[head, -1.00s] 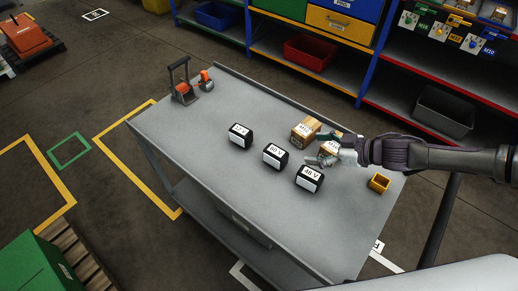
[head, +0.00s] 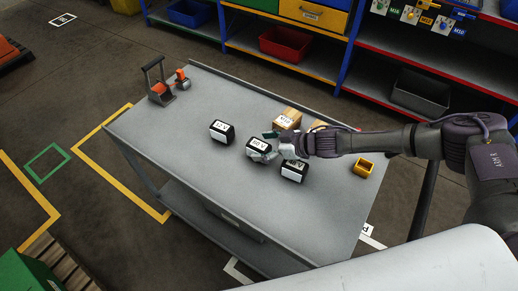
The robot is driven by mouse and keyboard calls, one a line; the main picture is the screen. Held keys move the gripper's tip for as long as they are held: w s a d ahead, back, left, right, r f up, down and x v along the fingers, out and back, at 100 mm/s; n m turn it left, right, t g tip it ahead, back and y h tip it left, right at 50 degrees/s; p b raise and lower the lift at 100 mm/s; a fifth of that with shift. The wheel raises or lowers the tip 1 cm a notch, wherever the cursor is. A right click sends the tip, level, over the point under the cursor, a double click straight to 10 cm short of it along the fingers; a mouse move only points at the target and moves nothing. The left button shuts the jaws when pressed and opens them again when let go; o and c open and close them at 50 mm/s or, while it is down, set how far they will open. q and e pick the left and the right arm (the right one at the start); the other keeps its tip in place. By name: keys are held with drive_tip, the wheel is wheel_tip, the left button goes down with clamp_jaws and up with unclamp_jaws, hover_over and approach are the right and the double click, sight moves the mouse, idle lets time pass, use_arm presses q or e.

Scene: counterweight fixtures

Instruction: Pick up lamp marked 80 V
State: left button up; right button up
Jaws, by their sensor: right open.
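Three black lamps with white labelled faces stand in a slanting row on the grey table. The middle lamp (head: 255,147) carries a label that reads like 80 V. The left lamp (head: 221,131) has a label too small to read surely. The right lamp (head: 293,172) reads like 48 V and is partly covered by my gripper. My right gripper (head: 267,146) is open at the right side of the middle lamp, its fingers overlapping that lamp's edge. I cannot tell whether they touch it. My left gripper is out of view.
On the grey table (head: 200,180), two cardboard boxes (head: 288,118) stand behind my right gripper, one mostly hidden. An orange and grey fixture (head: 161,91) stands at the far left. The table's left front is clear.

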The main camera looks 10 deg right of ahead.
drive_tip(key=shift+x, duration=0.8)
drive_tip(key=c, duration=1.5)
drive_tip(key=shift+r, duration=0.1)
clamp_jaws()
drive_tip(key=shift+r, duration=0.1)
